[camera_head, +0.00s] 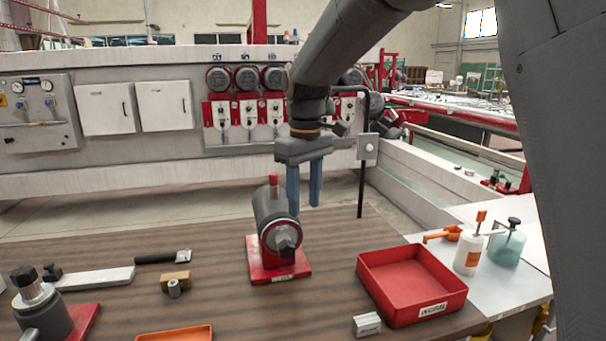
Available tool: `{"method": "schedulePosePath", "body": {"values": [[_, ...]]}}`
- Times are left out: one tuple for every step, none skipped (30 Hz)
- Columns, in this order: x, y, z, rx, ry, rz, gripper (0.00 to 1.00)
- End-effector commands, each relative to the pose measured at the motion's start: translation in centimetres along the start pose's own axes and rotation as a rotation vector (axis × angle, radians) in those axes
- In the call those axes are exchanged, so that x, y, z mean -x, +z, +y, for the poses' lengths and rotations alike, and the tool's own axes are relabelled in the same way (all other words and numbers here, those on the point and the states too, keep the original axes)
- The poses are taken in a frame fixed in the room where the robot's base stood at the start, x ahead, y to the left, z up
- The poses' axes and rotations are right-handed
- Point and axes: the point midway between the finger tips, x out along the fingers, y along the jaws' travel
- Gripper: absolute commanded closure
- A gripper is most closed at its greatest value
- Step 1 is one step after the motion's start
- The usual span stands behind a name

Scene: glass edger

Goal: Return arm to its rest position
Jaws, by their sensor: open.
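My gripper (304,184) hangs pointing down in the upper middle of the head view. Its two blue fingers are apart with nothing between them. My arm (345,45) comes in from the upper right. The fingers show just behind and to the right of a dark grey motor-like unit (268,207) with a red cap, standing on a red base plate (257,274) on the brown wood-grain table (210,240). I cannot tell the exact gap between the fingers and this unit.
A red tray (412,283) and a small metal block (366,325) are at right, with bottles (468,250) beyond. A second dark unit (40,310), a pale bar (95,278) and an orange tray (175,335) are at left. The glass edger (140,155) stands behind.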

Motion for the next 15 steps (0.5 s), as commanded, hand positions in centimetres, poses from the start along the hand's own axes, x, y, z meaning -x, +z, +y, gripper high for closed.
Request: {"method": "schedulePosePath", "body": {"values": [[-1.4, 1.5, 0.7, -0.041, 0.001, 0.001, 0.59], [-2.2, 2.4, 1.0, -0.069, 0.002, 0.003, 0.59], [-3.5, 3.7, 1.5, -0.107, 0.004, 0.006, 0.59], [-4.4, 4.8, 1.8, -0.141, 0.006, 0.009, 0.59], [-5.5, 6.1, 2.1, -0.178, 0.008, 0.013, 0.59], [-7.0, 7.9, 2.5, -0.23, 0.012, 0.019, 0.59], [-8.2, 9.4, 2.8, -0.271, 0.014, 0.024, 0.59], [-9.3, 10.9, 2.9, -0.314, 0.017, 0.028, 0.59], [-10.8, 12.9, 3.0, -0.369, 0.02, 0.035, 0.59], [-11.9, 14.4, 3.0, -0.41, 0.023, 0.04, 0.59], [-13.0, 15.9, 3.0, -0.45, 0.025, 0.044, 0.59], [-14.3, 17.8, 2.8, -0.501, 0.028, 0.05, 0.59], [-15.2, 19.2, 2.6, -0.538, 0.031, 0.055, 0.59], [-16.0, 20.5, 2.4, -0.572, 0.033, 0.06, 0.59], [-17.1, 22.0, 2.0, -0.614, 0.036, 0.065, 0.59]]}}
